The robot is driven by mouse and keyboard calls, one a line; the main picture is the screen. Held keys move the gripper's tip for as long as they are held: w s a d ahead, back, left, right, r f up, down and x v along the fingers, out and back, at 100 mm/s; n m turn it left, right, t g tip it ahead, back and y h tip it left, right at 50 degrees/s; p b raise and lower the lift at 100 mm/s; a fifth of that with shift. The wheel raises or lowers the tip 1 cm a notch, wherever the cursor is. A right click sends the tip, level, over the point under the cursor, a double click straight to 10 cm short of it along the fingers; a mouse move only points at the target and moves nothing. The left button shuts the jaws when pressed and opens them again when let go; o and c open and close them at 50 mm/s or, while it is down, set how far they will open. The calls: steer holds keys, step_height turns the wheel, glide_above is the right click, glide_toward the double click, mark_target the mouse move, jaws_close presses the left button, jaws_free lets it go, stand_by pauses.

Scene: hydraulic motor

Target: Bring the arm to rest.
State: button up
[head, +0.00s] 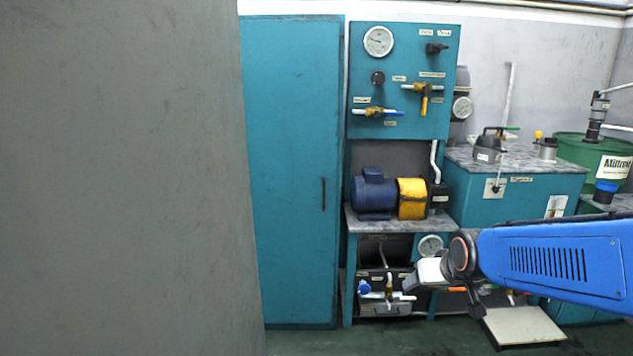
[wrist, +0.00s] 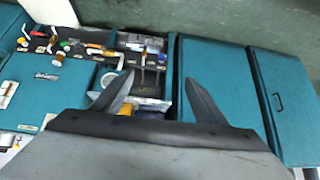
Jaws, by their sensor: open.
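My blue arm (head: 555,262) reaches in from the right edge in the head view, in front of the blue-green equipment. Its wrist end is in front of the lower part of the motor bench (head: 350,222). In the wrist view my gripper (wrist: 157,92) is open, with its two dark fingers spread wide apart. Nothing is between the fingertips; only the equipment behind shows through the gap. In the head view the wrist hides part of the bench's lower shelf, and the fingers are hard to make out.
A blue motor with a yellow cover (head: 411,198) stands on the bench. A gauge panel (head: 405,70) hangs above it. A tall teal cabinet (head: 290,170) stands to the left, beside a grey wall (head: 120,180). A green drum (head: 590,152) is at the far right.

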steer(key=s+d+r+g, duration=0.1)
steer(key=s+g, duration=0.2)
steer(key=s, duration=2.1)
steer(key=shift+d+r, duration=0.25)
steer(key=shift+d, duration=0.15)
stand_by(5.2)
